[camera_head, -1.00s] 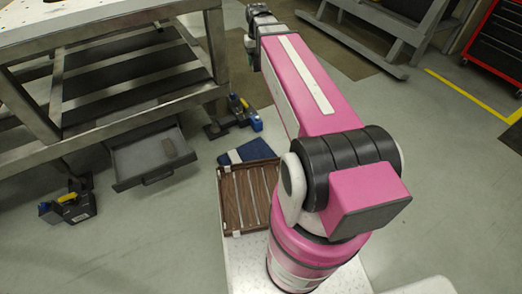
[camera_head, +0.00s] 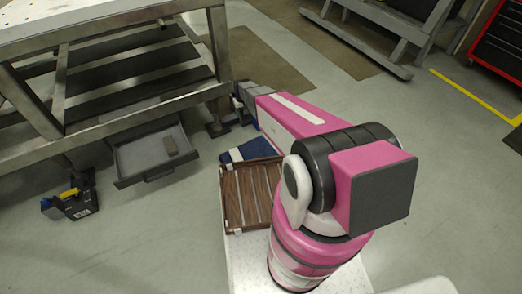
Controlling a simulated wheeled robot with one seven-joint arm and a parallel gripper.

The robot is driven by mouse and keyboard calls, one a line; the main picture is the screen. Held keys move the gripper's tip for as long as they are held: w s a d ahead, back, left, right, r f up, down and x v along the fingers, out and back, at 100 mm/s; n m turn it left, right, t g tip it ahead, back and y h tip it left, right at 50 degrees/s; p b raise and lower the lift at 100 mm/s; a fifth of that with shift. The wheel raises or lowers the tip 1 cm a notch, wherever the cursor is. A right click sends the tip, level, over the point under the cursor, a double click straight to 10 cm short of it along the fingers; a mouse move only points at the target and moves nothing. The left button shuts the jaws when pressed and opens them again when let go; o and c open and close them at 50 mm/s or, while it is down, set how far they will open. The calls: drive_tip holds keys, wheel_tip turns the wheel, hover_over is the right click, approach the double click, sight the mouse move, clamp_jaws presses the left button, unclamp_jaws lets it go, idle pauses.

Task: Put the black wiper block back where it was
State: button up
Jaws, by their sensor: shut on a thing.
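My gripper (camera_head: 241,93) is at the far end of my pink arm, low beside the bench's right front leg. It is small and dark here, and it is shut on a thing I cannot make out. I cannot tell whether this is the black wiper block. No other block shows clearly.
The metal bench (camera_head: 120,130) stands at left, its lower rail close to my gripper. A brown slatted wooden tray (camera_head: 233,190) and a dark blue item (camera_head: 250,149) are nearer. Floor in the middle background is free.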

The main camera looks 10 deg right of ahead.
wheel_tip(320, 180, down, 16)
drive_tip(key=s+a, duration=0.1)
drive_tip(key=a, duration=0.1)
hover_over(261, 149)
drive_tip(key=shift+n, duration=0.4)
wheel_tip(261, 149, down, 7)
drive_tip(key=shift+r, duration=0.1)
drive_tip(key=shift+f, duration=2)
drive_tip(key=shift+f, duration=0.2)
drive_tip(key=o, duration=0.8)
drive_tip(key=shift+o, duration=0.2)
drive_tip(key=shift+r, duration=0.1)
